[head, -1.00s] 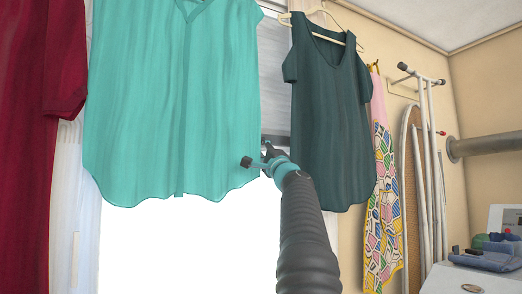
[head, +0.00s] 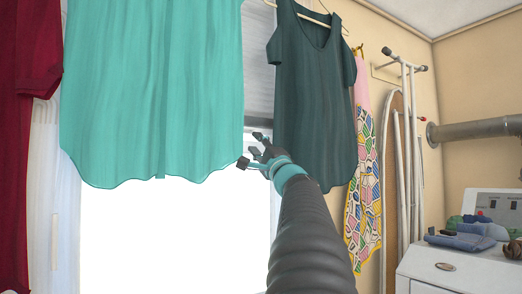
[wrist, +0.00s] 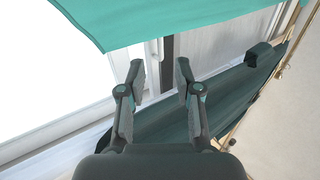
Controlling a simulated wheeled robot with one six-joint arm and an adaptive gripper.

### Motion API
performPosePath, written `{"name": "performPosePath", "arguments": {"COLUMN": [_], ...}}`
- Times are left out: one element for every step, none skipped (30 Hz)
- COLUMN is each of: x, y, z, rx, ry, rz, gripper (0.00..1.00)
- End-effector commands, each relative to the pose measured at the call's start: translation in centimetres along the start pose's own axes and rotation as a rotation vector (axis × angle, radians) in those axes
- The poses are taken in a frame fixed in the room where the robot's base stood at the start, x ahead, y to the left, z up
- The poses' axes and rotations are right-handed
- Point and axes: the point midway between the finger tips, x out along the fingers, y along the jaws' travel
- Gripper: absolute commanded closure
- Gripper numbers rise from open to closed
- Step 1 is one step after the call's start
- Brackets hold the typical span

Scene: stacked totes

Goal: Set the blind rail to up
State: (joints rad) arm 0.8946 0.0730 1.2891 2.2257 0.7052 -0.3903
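The grey blind (head: 259,85) hangs over the window, seen in the gap between a teal blouse and a dark green top. Its bottom rail lies low in that gap, partly hidden by the clothes and my gripper. My gripper (head: 250,150) is raised in front of the window, close to the blind's lower edge. In the wrist view my gripper (wrist: 160,75) is open, with nothing between its fingers. A dark strip (wrist: 167,47) beside the grey blind, seemingly the rail, lies beyond the fingertips. I see no contact with it.
The teal blouse (head: 150,95) hangs just left of my gripper, and the dark green top (head: 315,100) just right. A red garment (head: 25,140) hangs at far left. A patterned cloth (head: 363,190), an ironing board (head: 393,170) and a white appliance (head: 460,268) stand right.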

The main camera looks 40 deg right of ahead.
Motion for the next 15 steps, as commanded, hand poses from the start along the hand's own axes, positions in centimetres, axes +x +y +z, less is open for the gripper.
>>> {"name": "performPosePath", "arguments": {"x": [-0.6,-0.9,-1.3,-1.6,-1.8,-2.0,-2.1,-2.2,-2.3,-2.3,-2.3,-2.4,-2.3,-2.3,-2.3], "y": [0.0,0.0,-0.1,0.0,-0.1,0.0,0.0,0.0,0.0,0.0,0.0,0.0,0.0,0.0,0.0], "z": [0.0,-0.1,0.0,0.0,0.0,-0.1,-0.1,-0.1,0.0,0.0,0.0,0.0,0.0,0.0,0.0], "rx": [0.0,0.0,0.0,0.001,0.001,0.001,0.001,0.001,0.001,0.001,0.0,0.0,0.0,0.0,0.0], "ry": [0.002,0.002,0.001,0.001,0.001,0.002,0.002,0.002,0.001,0.001,0.001,0.001,0.001,0.0,0.0], "rz": [0.001,0.001,0.0,0.0,0.0,0.0,0.0,0.001,0.0,0.0,0.0,0.0,0.0,0.0,0.0], "gripper": [0.66,0.66,0.66,0.66,0.66,0.66,0.66,0.66,0.66,0.66,0.66,0.66,0.66,0.66,0.66]}}
